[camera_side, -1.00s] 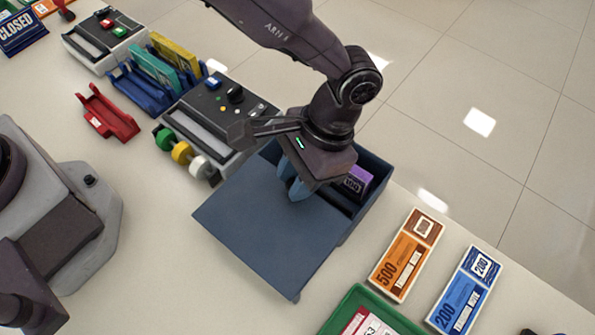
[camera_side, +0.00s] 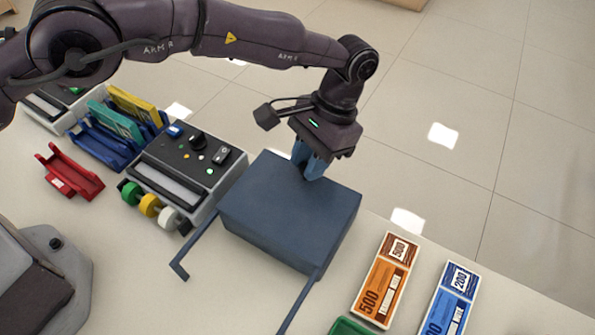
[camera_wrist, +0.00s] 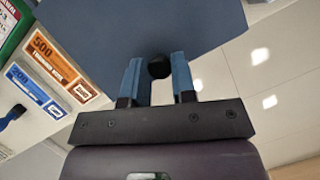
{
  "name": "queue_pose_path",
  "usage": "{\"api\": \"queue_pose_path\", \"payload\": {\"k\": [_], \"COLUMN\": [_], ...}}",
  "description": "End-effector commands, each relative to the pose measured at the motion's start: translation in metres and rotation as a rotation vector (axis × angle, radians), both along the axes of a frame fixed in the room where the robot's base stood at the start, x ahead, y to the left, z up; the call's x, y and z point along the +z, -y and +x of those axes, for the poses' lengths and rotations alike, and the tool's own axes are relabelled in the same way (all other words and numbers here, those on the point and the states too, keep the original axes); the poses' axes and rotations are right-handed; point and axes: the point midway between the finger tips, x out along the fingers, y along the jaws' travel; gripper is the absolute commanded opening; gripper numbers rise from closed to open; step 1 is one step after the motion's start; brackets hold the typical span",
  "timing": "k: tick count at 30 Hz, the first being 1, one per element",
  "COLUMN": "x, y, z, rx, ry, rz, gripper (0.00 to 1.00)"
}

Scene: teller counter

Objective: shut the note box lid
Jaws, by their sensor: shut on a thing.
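The dark blue note box (camera_side: 270,249) stands at the counter's far edge, with two thin rails (camera_side: 196,243) reaching out from its near side. Its flat blue lid (camera_side: 285,208) lies over the top and no opening shows in the side view. The purple note bundle inside is hidden. My gripper (camera_side: 308,172) is at the lid's far edge, pointing down. In the wrist view its blue fingers stand on either side of a round black knob (camera_wrist: 159,67) on the lid (camera_wrist: 140,25) and are shut on it.
A grey machine (camera_side: 180,165) with coloured rollers stands close left of the box. Orange (camera_side: 386,280) and blue (camera_side: 452,300) note packs lie to the right, by a green tray (camera_side: 350,327). A red holder (camera_side: 68,175) is at left. The counter between the rails is clear.

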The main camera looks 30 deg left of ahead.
Motion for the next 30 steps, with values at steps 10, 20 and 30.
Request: {"api": "queue_pose_path", "payload": {"k": [10,20,30], "x": [0.000,0.000,0.012], "y": [0.001,0.000,0.002], "z": [0.007,0.007,0.012], "rx": [0.000,0.000,0.000], "ry": [0.008,0.006,0.006], "rz": [-0.008,-0.005,-0.005], "gripper": [0.00,0.50,0.50]}}
